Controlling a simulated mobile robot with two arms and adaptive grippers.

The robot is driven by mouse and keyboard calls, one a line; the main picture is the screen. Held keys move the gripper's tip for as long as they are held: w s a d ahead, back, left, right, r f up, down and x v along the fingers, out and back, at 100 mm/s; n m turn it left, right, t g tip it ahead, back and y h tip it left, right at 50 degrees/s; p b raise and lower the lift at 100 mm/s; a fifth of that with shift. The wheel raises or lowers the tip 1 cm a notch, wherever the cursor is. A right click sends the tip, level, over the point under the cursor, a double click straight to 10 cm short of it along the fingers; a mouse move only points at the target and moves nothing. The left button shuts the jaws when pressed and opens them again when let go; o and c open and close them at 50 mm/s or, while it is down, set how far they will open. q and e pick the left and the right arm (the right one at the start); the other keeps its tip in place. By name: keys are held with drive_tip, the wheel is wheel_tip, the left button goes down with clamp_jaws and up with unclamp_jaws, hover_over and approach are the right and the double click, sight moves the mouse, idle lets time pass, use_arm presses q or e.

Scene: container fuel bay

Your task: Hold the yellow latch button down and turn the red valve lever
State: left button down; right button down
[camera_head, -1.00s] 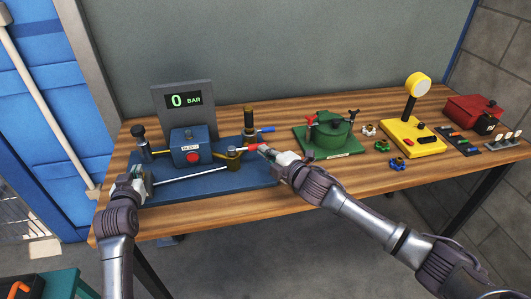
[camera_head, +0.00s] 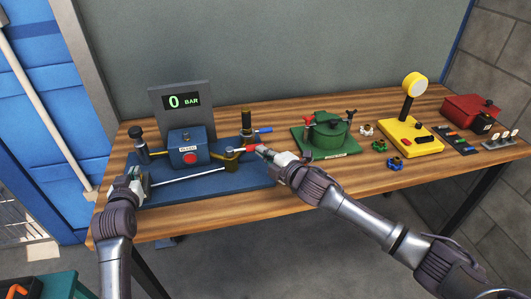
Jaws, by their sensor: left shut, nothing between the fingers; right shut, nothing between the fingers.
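The red valve lever (camera_head: 249,148) shows in the head view beside a brass valve (camera_head: 228,155), on the right part of a blue base plate. My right gripper (camera_head: 268,151) is shut at the outer end of the lever, close to or touching it; I cannot tell which. My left gripper (camera_head: 143,178) is shut at the plate's left front, close to the left end of a long pale rod (camera_head: 190,175). Neither gripper visibly holds anything. I cannot make out the yellow latch button clearly; it may be hidden or too small.
The blue plate (camera_head: 262,176) carries a blue box (camera_head: 187,141) with a red button and a display (camera_head: 184,100) reading 0 BAR. A green unit (camera_head: 330,135), loose knobs, a yellow gauge stand (camera_head: 415,140) and a red box (camera_head: 470,108) stand to the right on the wooden bench.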

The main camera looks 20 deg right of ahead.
use_arm(q)
drive_tip(key=shift+s+f, duration=0.1)
drive_tip(key=shift+f, duration=0.4)
use_arm(e)
drive_tip(key=shift+s, duration=0.5)
drive_tip(key=s, duration=0.3)
drive_tip(key=shift+r, duration=0.35)
drive_tip(key=s+d+r, duration=0.1)
drive_tip(key=s+d, duration=0.5)
drive_tip(key=s, duration=0.1)
drive_tip(key=shift+s+d+r, duration=0.15)
drive_tip(key=shift+d+r, duration=0.1)
drive_tip(key=shift+d, duration=0.15)
use_arm(q)
drive_tip(key=shift+r, duration=0.1)
use_arm(e)
drive_tip(key=shift+r, duration=0.1)
